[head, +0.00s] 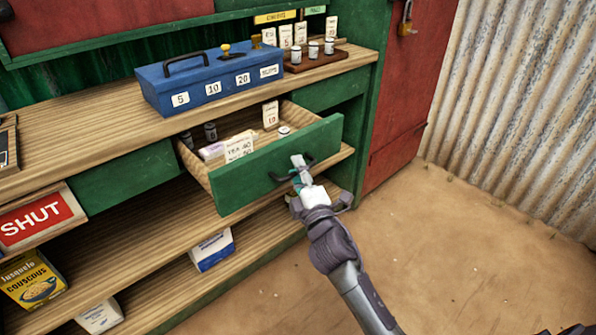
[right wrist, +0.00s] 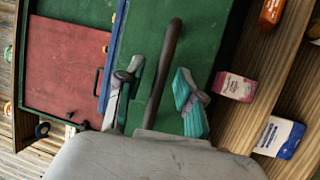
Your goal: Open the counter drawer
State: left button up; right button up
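The counter drawer (head: 272,165) has a green front and wooden sides. It stands pulled out from under the counter, its inside showing. It holds a written card (head: 239,147), a small box (head: 270,114) and several small items. Its dark bar handle (head: 305,165) is on the front; the handle also shows in the right wrist view (right wrist: 166,65). My right gripper (head: 301,175) is at the handle. In the right wrist view its fingers (right wrist: 160,97) are apart, one on each side of the handle, with visible gaps. My left gripper is not in view.
A blue box (head: 208,82) with number labels and a wooden weight rack (head: 316,60) stand on the counter (head: 95,118). Shelves below hold a couscous box (head: 33,281) and cartons. A red SHUT sign (head: 37,219) hangs left. Bare ground (head: 470,260) lies right.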

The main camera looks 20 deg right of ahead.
jog(key=s+f, duration=0.2)
jog(key=s, duration=1)
jog(key=shift+a, duration=0.3)
